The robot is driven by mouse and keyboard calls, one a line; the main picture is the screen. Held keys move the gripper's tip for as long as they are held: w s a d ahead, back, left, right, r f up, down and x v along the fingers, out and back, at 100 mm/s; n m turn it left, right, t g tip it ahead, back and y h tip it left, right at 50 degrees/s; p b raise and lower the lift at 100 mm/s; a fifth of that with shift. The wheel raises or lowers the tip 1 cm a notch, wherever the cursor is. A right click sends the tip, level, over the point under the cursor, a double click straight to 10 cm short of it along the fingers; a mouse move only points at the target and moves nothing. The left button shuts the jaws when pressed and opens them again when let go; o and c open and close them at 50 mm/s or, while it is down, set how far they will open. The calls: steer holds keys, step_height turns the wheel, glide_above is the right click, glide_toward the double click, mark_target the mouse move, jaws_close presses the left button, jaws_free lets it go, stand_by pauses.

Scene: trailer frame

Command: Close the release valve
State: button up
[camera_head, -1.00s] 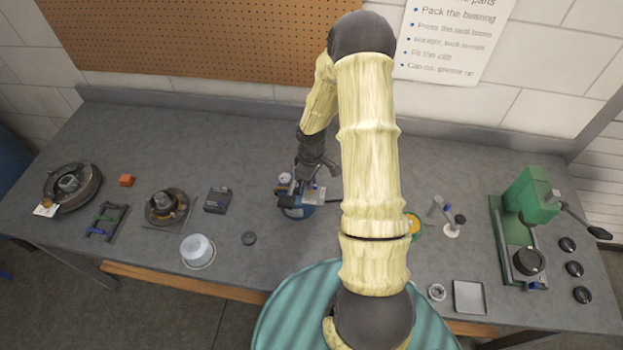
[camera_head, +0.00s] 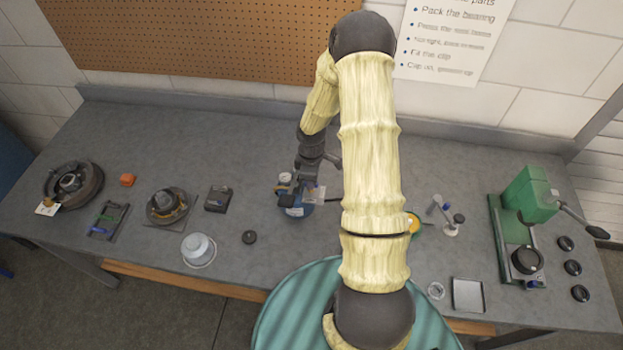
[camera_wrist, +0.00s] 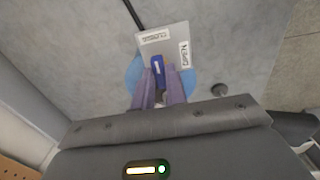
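The release valve is a blue round body (camera_head: 293,211) on the bench, with a pale plate on top. In the wrist view the plate (camera_wrist: 172,66) carries a "CLOSED" label at its far edge and an "OPEN" label at its right edge. A small dark blue lever (camera_wrist: 157,66) stands out over the plate, pointing roughly towards the "CLOSED" side. My gripper (camera_wrist: 160,78) is at the valve, its two purple fingers on either side of the lever. Whether they press on it cannot be made out. In the head view my gripper (camera_head: 300,186) partly hides the valve.
A dark rod runs from the valve's far side. A green press (camera_head: 528,200) stands right, near a metal tray (camera_head: 468,294). The bench around the valve is mostly clear.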

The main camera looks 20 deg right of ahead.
steer(key=o, duration=0.4)
step_height(320, 180, up, 17)
steer(key=b, duration=0.2)
steer(key=shift+r, duration=0.2)
stand_by(0.3)
steer(key=s+a+m+t+b, duration=0.2)
steer(key=s+a+m+b, duration=0.2)
steer(key=s+a+m, duration=0.5)
steer(key=s+m, duration=0.2)
steer(key=s, duration=0.3)
steer(key=shift+a+f+t, duration=0.3)
steer(key=shift+f, duration=0.05)
